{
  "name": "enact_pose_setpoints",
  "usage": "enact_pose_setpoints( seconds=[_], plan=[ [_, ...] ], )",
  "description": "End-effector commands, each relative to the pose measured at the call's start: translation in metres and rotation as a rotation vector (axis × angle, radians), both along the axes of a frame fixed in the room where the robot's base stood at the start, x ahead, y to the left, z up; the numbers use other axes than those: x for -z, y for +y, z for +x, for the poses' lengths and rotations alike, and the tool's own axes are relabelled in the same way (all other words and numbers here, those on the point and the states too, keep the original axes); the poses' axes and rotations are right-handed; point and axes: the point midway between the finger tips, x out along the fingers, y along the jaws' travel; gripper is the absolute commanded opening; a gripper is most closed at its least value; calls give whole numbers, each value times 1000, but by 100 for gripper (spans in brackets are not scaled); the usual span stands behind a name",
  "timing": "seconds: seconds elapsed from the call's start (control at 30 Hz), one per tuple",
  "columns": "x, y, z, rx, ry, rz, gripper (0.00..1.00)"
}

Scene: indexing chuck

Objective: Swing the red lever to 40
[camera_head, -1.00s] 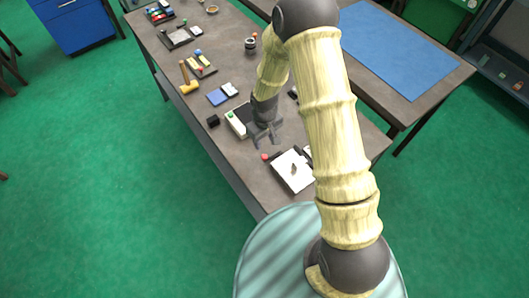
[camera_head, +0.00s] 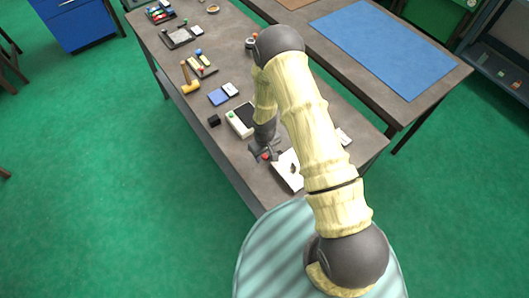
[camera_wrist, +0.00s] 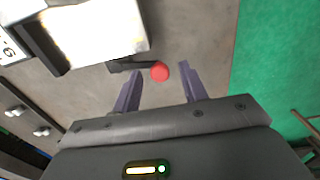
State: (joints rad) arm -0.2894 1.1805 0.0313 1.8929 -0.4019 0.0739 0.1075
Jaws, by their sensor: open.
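The red lever knob (camera_wrist: 160,71) sits at the end of a short dark arm (camera_wrist: 130,66) that sticks out from the chuck's white-topped box (camera_wrist: 95,28). In the wrist view the knob lies between the tips of my open gripper (camera_wrist: 159,78), with a gap on both sides. In the head view my gripper (camera_head: 262,153) is over the knob (camera_head: 265,157), beside the white plate (camera_head: 287,170). My arm hides part of the box there. The number marks around the dial cannot be read.
A white-and-dark device (camera_head: 240,119) stands just behind my gripper on the bench. The bench's edge is close to the knob, with green floor beyond.

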Motion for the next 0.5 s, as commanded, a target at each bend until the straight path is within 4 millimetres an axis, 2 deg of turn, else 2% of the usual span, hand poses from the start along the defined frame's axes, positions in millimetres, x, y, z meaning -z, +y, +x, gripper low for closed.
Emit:
enact_pose_setpoints(
  seconds=[0.13, 0.17, 0.37, 0.5],
  plan=[
    [0, 0, 0, 0, 0, 0, 43],
    [0, 0, 0, 0, 0, 0, 39],
    [0, 0, 0, 1, 0, 0, 0],
    [0, 0, 0, 1, 0, 0, 0]
  ],
)
